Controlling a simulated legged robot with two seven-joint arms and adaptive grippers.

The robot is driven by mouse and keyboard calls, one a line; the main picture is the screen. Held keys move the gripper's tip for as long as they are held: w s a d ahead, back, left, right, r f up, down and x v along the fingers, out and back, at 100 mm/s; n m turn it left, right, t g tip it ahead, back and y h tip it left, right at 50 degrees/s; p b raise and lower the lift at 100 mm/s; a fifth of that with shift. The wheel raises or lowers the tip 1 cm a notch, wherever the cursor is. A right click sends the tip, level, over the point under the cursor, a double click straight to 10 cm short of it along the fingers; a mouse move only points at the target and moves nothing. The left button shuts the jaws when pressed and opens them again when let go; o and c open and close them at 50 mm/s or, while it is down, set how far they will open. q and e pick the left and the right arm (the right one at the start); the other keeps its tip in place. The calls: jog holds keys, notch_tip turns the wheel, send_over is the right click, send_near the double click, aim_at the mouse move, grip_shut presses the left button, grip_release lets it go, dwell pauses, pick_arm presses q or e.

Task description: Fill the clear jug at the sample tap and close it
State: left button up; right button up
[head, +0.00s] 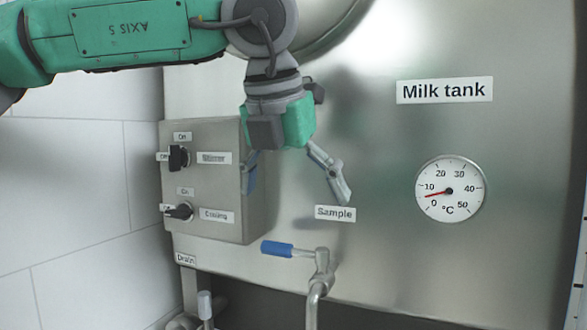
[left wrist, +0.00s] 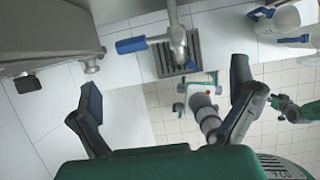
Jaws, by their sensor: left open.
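The sample tap (head: 319,268) has a blue lever (head: 278,249) that points left, roughly level, under the Sample label (head: 335,213). My left gripper (head: 297,188) is open and empty in front of the tank, above the tap and apart from it. In the left wrist view the tap (left wrist: 177,40) and blue lever (left wrist: 131,45) lie beyond the open fingers. A pale, see-through jug-like vessel (left wrist: 287,18) shows at the upper right there; its contents cannot be made out. A green and grey part, likely my right gripper (left wrist: 285,108), is at the right edge, its jaws unclear.
A switch box (head: 215,180) with two black knobs juts from the tank close to my left gripper. A temperature dial (head: 450,188) is at the right. A lower valve (head: 205,305) sits by the Drain label. A dark grate (left wrist: 207,52) lies below the tap.

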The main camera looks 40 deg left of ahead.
aim_at(291, 245)
pick_arm(q)
jog(key=w+a+f, duration=0.1)
jog(key=f, duration=0.1)
jog(key=w+a+f, duration=0.1)
jog(key=a+f, duration=0.1)
jog(key=f, duration=0.1)
jog(key=w+a+f, duration=0.1)
jog(key=f, duration=0.2)
jog(key=shift+w+a, duration=0.1)
jog(key=shift+a, duration=0.25)
jog(key=shift+w+d+f, duration=0.25)
jog(key=shift+d+f, duration=0.1)
jog(key=shift+d, duration=0.15)
jog(key=shift+w+d+f, duration=0.2)
jog(key=shift+d+f, duration=0.1)
jog(key=shift+d, duration=0.55)
jog(key=shift+s+a+r, duration=0.1)
jog(key=shift+a, duration=0.25)
jog(key=c, duration=0.6)
jog(key=shift+a, duration=0.35)
jog(key=c, duration=0.4)
pick_arm(e)
jog(key=shift+w+a, duration=0.1)
jog(key=shift+a, duration=0.65)
